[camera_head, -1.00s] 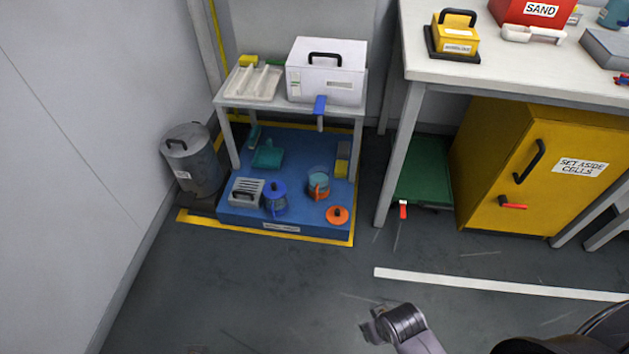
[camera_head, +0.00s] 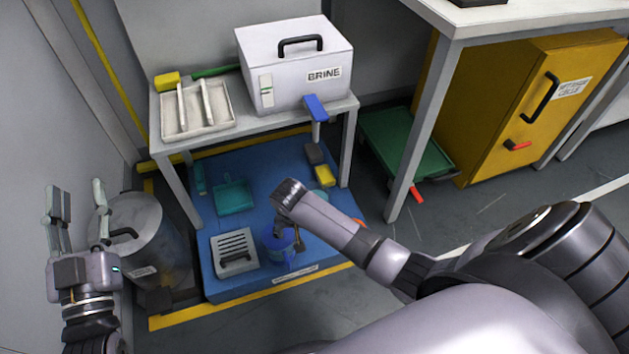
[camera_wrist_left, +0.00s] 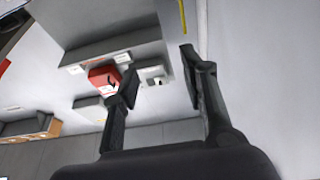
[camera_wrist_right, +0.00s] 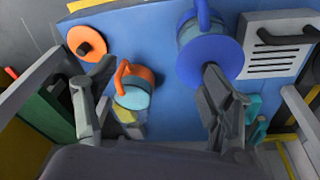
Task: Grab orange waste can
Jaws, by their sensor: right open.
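The orange can (camera_wrist_right: 139,75) shows in the right wrist view as an orange body and handle with a pale teal round face. In the head view my right arm hides most of it. A loose orange lid (camera_wrist_right: 87,42) lies beside it on the blue mat (camera_head: 212,288). My right gripper (camera_wrist_right: 157,78) is open, its fingers apart on either side of the can in that view; contact cannot be told. It also shows in the head view (camera_head: 289,232), pointing down over the mat. My left gripper (camera_head: 80,192) is open and empty, raised in front of the grey bin.
A blue-lidded jug (camera_wrist_right: 207,58) and a grey slotted box (camera_head: 234,252) stand close to the can. A small table (camera_head: 172,151) with a white BRINE box (camera_head: 290,68) overhangs the mat's back. A grey lidded bin (camera_head: 150,232) is left, a yellow cabinet (camera_head: 530,90) right.

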